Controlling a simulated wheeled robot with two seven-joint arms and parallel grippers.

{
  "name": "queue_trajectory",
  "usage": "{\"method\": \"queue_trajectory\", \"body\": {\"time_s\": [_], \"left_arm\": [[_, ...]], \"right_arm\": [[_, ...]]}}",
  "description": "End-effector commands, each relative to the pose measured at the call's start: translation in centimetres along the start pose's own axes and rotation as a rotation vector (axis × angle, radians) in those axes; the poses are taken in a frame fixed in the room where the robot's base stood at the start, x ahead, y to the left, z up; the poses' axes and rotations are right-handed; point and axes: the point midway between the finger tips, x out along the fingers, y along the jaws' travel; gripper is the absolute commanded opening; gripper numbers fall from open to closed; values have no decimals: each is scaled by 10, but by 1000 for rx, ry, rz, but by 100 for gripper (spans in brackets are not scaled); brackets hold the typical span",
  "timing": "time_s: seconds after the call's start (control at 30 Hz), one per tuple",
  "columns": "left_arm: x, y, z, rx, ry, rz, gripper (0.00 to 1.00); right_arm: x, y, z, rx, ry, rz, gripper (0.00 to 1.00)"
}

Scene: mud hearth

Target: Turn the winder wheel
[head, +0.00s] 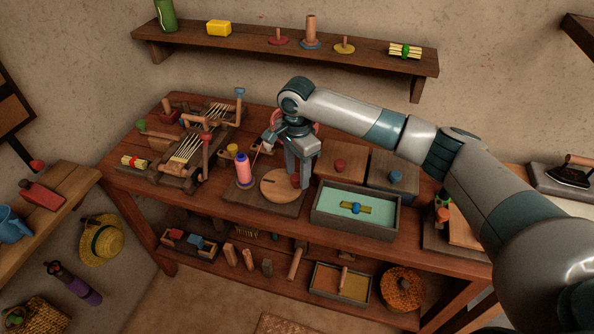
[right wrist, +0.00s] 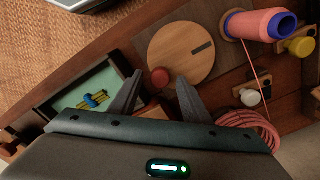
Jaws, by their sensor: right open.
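The winder wheel (head: 276,185) is a flat, round wooden disc on a wooden base (head: 236,195) on the bench. It also shows in the right wrist view (right wrist: 185,50), with a dark slot and a red knob (right wrist: 160,78) near its edge. A spool (head: 242,170) of pink thread with a purple end stands beside the disc; its thread runs off to one side. My right gripper (head: 298,181) points down over the knob side of the disc. Its fingers are open, and the knob shows between the fingertips in the right wrist view (right wrist: 156,87). Whether they touch it, I cannot tell. My left gripper is out of view.
A teal-lined tray (head: 318,219) holding a tied bundle stands just right of the disc. Lidded boxes with red and blue knobs (head: 396,177) stand behind it. A small loom (head: 172,178) stands at the left. A coil of pink cord (right wrist: 250,125) lies near the gripper.

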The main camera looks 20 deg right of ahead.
Motion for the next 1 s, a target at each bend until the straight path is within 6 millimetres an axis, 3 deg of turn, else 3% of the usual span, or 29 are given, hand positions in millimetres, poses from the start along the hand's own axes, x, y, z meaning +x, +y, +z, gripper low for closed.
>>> {"method": "queue_trajectory", "body": {"time_s": [0.07, 0.1, 0.27, 0.67, 1.0], "left_arm": [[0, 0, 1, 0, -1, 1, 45], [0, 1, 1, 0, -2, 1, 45], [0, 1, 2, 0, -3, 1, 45], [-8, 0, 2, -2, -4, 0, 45], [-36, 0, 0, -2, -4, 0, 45]], "right_arm": [[0, 0, 0, 0, 0, 0, 43], [0, 0, 0, 0, 0, 0, 38], [0, 0, 0, 0, 0, 0, 2], [-2, -1, -1, -37, -1, 1, 2], [-5, -7, -6, -218, -3, 3, 2]]}}
